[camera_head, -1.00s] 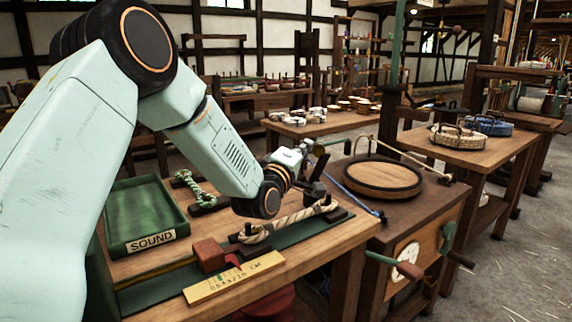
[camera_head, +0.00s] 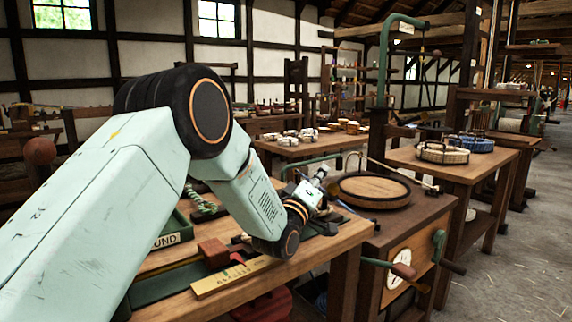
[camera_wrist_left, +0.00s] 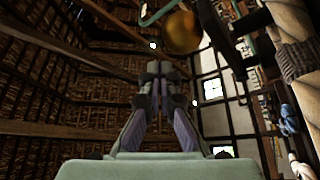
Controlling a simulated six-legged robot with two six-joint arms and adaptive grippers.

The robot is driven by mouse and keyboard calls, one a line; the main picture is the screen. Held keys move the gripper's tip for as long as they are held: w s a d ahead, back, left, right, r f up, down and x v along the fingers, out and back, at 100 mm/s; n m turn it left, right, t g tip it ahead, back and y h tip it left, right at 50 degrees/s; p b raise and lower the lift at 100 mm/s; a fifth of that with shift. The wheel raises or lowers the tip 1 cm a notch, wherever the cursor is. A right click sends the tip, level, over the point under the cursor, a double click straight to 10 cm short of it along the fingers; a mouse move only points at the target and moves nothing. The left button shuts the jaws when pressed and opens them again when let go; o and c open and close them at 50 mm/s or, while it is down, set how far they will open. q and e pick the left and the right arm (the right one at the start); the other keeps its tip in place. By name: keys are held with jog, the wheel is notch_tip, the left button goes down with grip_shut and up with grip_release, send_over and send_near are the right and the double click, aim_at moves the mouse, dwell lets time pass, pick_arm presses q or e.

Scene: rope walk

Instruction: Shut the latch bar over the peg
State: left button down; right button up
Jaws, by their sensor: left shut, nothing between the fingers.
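My left gripper (camera_head: 326,186) is above the right end of the workbench, beside the round wooden disc. In the left wrist view its two fingers (camera_wrist_left: 161,72) are together and empty, pointing up toward the roof. A dark fitting (camera_head: 322,226) lies on the bench just below the gripper. I cannot clearly make out the latch bar or its peg; my left forearm and wrist cover much of that part of the bench. A thick pale rope (camera_wrist_left: 297,50) is close at the right of the left wrist view. My right gripper is not in view.
A round wooden disc (camera_head: 372,189) tops the cabinet to the right, which has a green crank (camera_head: 438,243). The floor at right is open.

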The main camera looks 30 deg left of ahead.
pick_arm(q)
jog(key=shift+s+d+f, duration=0.25)
jog(key=shift+d+f, duration=0.15)
jog(key=shift+w+d+f, duration=0.1)
jog(key=shift+f, duration=0.25)
jog(key=shift+s+r, duration=0.1)
jog(key=shift+s, duration=0.1)
jog(key=shift+w, duration=0.15)
